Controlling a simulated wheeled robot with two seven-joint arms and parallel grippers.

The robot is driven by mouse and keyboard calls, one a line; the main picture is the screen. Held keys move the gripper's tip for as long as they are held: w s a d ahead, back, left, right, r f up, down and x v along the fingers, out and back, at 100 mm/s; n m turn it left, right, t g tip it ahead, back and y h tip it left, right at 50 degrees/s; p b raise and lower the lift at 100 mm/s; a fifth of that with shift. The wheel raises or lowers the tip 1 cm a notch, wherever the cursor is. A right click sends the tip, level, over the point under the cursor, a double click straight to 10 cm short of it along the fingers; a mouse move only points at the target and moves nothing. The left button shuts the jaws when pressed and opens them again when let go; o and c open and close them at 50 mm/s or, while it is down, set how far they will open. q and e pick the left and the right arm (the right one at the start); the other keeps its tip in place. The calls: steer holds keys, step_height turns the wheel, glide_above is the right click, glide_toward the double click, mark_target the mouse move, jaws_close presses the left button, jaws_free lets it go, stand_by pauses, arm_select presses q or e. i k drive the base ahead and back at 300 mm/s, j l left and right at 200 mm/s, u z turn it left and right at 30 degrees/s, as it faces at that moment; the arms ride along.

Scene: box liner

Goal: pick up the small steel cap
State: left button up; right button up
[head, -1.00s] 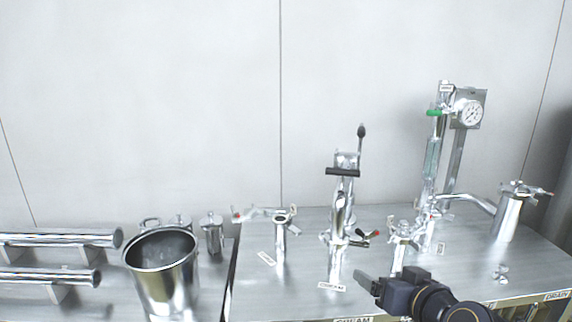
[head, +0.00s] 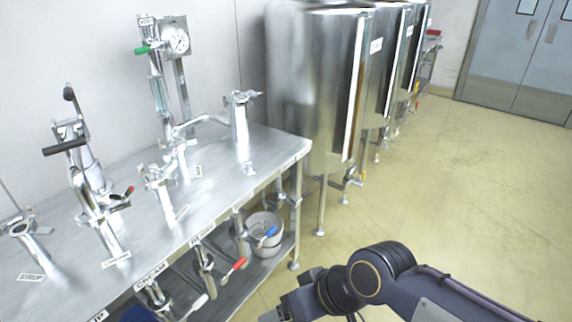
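A small steel piece (head: 249,168), which looks like the cap, lies on the steel table (head: 215,170) near its right end. It sits in front of the upright steel cylinder (head: 241,130), and it is too small to make out in detail. My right gripper (head: 276,313) is at the bottom edge of the head view, in front of the table and well apart from the cap. Its fingers are mostly cut off by the frame, so its opening does not show. My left gripper is not in view.
Steel valve fittings (head: 95,200) and a gauge (head: 178,41) on a post stand along the table. Large steel tanks (head: 318,90) stand to the right. The yellowish floor (head: 450,180) at right is clear.

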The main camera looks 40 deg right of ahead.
mark_target(248, 170)
steer(key=z, duration=0.95)
steer(key=u, duration=1.5)
steer(key=z, duration=1.5)
steer(key=u, duration=0.8)
steer(key=i+l+u, duration=0.15)
steer(key=l+u, duration=0.2)
steer(key=i+l+u, duration=0.15)
steer(key=l+u, duration=0.55)
steer(key=i+l, duration=0.05)
